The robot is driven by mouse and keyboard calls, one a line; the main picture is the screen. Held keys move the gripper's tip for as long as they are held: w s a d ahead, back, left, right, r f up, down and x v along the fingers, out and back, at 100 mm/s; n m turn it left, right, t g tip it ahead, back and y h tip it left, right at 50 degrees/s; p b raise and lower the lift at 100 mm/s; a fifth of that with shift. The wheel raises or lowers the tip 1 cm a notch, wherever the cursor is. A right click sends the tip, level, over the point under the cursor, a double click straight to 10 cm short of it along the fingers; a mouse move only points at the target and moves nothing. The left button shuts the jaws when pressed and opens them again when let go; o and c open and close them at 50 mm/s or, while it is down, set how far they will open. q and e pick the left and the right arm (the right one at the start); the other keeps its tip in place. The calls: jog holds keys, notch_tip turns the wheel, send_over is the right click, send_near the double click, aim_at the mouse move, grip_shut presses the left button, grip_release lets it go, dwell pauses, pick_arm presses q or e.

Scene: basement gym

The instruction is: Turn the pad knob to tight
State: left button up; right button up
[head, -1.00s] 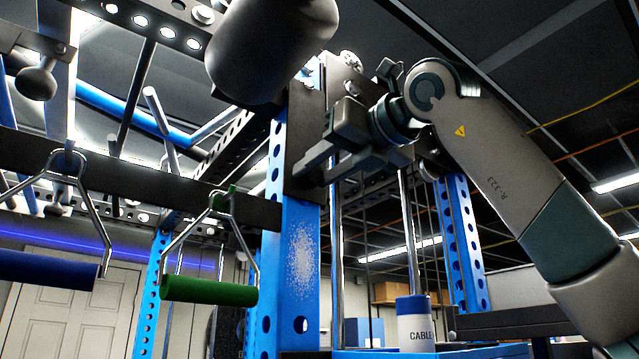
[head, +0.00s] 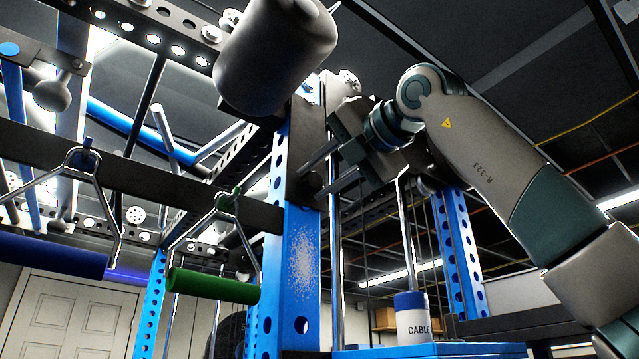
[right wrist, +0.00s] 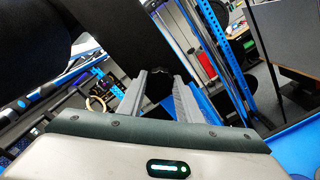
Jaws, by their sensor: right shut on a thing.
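The pad is a dark grey padded roller (head: 272,52) at the top of the head view. It sits by a black bracket (head: 308,128) on the blue upright. A small dark knob (head: 311,183) shows at the bracket's lower part. My right gripper (head: 313,182) is shut on the knob, one finger above and one below it. In the right wrist view the knob (right wrist: 158,86) is a dark shape between the fingertips, partly lost against the black bracket (right wrist: 138,42). The knob's markings cannot be read. My left gripper is not in view.
The blue perforated upright (head: 300,260) stands below the bracket. A green handle (head: 213,285) and a blue handle (head: 50,255) hang from a black crossbar (head: 130,175) at the left. A white canister with a blue lid (head: 412,318) stands on a blue surface below my right arm.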

dwell(0.4)
jog(key=o, duration=1)
jog(key=shift+o, duration=0.2)
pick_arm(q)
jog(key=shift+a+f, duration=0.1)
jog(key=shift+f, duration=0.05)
pick_arm(e)
jog(key=shift+s+d, duration=0.1)
jog(key=shift+s+d, duration=0.15)
jog(key=shift+s, duration=0.05)
jog(key=shift+s+d+b, duration=0.25)
jog(key=shift+s+b, duration=0.05)
jog(key=shift+b, duration=0.1)
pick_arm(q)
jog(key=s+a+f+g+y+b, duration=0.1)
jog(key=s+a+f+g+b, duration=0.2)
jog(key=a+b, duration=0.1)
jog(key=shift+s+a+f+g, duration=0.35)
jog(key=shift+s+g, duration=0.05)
pick_arm(e)
jog(key=v, duration=1.6)
